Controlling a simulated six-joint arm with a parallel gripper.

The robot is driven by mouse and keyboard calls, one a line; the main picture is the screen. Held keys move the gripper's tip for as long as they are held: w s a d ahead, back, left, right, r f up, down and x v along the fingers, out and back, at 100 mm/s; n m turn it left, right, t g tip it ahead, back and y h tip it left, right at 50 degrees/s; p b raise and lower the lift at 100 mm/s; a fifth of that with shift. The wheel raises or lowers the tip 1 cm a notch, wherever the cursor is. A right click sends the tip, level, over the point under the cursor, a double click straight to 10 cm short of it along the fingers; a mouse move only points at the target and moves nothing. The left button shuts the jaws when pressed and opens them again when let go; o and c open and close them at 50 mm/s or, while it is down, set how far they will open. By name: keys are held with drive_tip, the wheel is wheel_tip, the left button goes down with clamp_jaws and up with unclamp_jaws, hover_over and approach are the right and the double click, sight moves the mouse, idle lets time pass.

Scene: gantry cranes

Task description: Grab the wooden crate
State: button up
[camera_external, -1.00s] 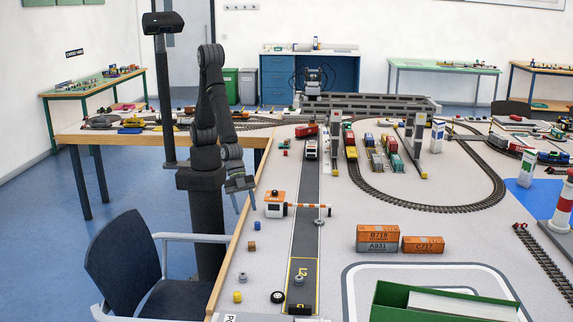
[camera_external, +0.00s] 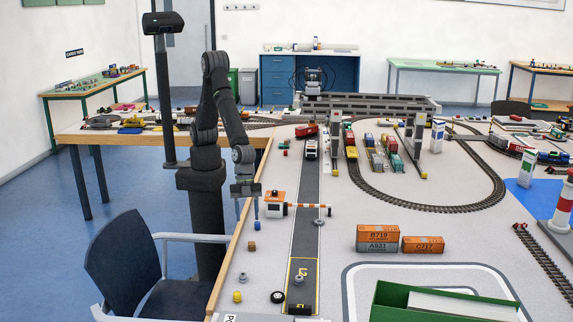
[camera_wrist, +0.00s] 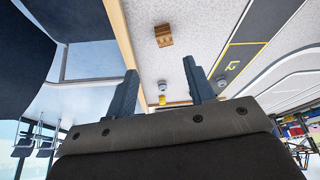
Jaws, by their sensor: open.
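The wooden crate (camera_external: 251,246) is a small brown cube on the grey layout table near its left edge. In the wrist view the crate (camera_wrist: 163,36) lies beyond my fingertips, roughly in line with the gap between them. My gripper (camera_external: 248,212) points down above the table's left edge, behind the crate in the external view. Its two fingers are spread with nothing between them, as the wrist view also shows of the gripper (camera_wrist: 160,68). The crate is apart from the fingers and unhidden.
A grey nut (camera_external: 243,277) and a yellow cylinder (camera_external: 237,297) lie nearer the camera. A chair (camera_external: 125,262) stands left of the table.

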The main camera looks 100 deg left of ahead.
hover_over(251, 243)
drive_tip(key=s+a, duration=0.1)
drive_tip(key=a, duration=0.1)
wheel_tip(251, 243, down, 4)
drive_tip(key=shift+f, duration=0.15)
drive_tip(key=shift+w+x, duration=0.15)
drive_tip(key=shift+x, duration=1.15)
drive_tip(key=shift+w+x, duration=0.2)
drive_tip(key=shift+x, duration=1.1)
drive_tip(key=shift+a, duration=0.1)
drive_tip(key=c, duration=1.1)
drive_tip(key=shift+o, duration=0.2)
